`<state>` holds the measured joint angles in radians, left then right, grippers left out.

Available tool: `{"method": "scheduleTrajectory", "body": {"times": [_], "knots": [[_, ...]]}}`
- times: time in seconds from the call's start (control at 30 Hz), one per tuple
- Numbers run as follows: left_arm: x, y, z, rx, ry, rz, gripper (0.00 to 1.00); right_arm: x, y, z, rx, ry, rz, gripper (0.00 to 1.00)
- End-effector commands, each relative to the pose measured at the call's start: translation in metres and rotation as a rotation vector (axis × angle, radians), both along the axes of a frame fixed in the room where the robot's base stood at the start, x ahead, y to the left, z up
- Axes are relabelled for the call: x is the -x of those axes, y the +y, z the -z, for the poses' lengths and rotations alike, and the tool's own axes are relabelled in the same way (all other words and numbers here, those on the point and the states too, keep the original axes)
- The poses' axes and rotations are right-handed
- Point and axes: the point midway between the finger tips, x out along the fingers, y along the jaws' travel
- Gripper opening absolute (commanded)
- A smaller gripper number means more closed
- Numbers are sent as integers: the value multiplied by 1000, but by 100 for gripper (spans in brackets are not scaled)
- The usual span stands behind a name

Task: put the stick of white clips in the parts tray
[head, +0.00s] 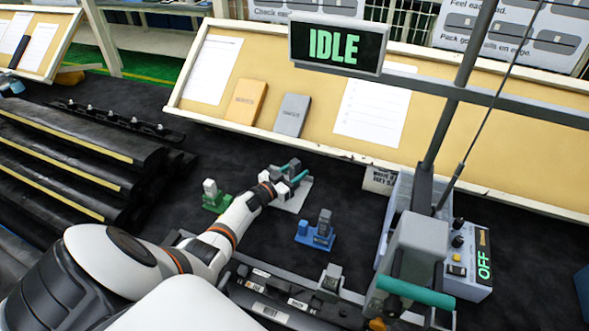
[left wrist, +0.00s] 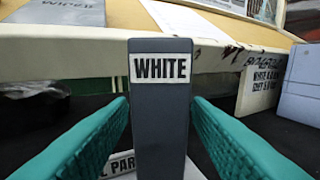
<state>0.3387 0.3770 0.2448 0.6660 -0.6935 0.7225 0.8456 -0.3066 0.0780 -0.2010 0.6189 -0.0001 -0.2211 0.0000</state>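The stick of white clips (left wrist: 161,120) is a dark grey upright block with a WHITE label, in the left wrist view. It stands over a pale base (head: 296,197) whose lettering is partly hidden. My left gripper (head: 288,174) is at the stick, its teal fingers on either side; in the left wrist view their tips meet the stick's edges with no clear gap. My right gripper (head: 415,292) is at the lower right, with one teal finger showing; its opening is hidden.
A green holder (head: 215,203) and a blue holder (head: 315,237) carry other upright blocks close by. A control box (head: 468,262) reading OFF and a pole with an IDLE sign (head: 337,46) stand right. Black trim strips (head: 75,160) lie left. A slanted board borders the back.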

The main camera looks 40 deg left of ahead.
Motion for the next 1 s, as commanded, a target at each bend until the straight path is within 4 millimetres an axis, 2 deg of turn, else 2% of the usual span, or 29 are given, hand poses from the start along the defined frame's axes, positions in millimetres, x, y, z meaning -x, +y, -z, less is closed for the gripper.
{"method": "scheduleTrajectory", "body": {"times": [0.17, 0.6, 0.7, 1.0], "knots": [[0, 0, -4, 0, -1, 0, 45, -3, 0, -4, 0, -4, 0, 0], [62, 5, -1, -1, 1, 1, 45, -7, 0, -6, 0, -10, 1, 0], [70, 6, -1, -1, 1, 1, 45, -7, 0, -6, 0, -10, 1, 0], [75, 7, -2, 1, 0, 0, 45, -7, -2, -6, 2, -11, 1, 0]]}}
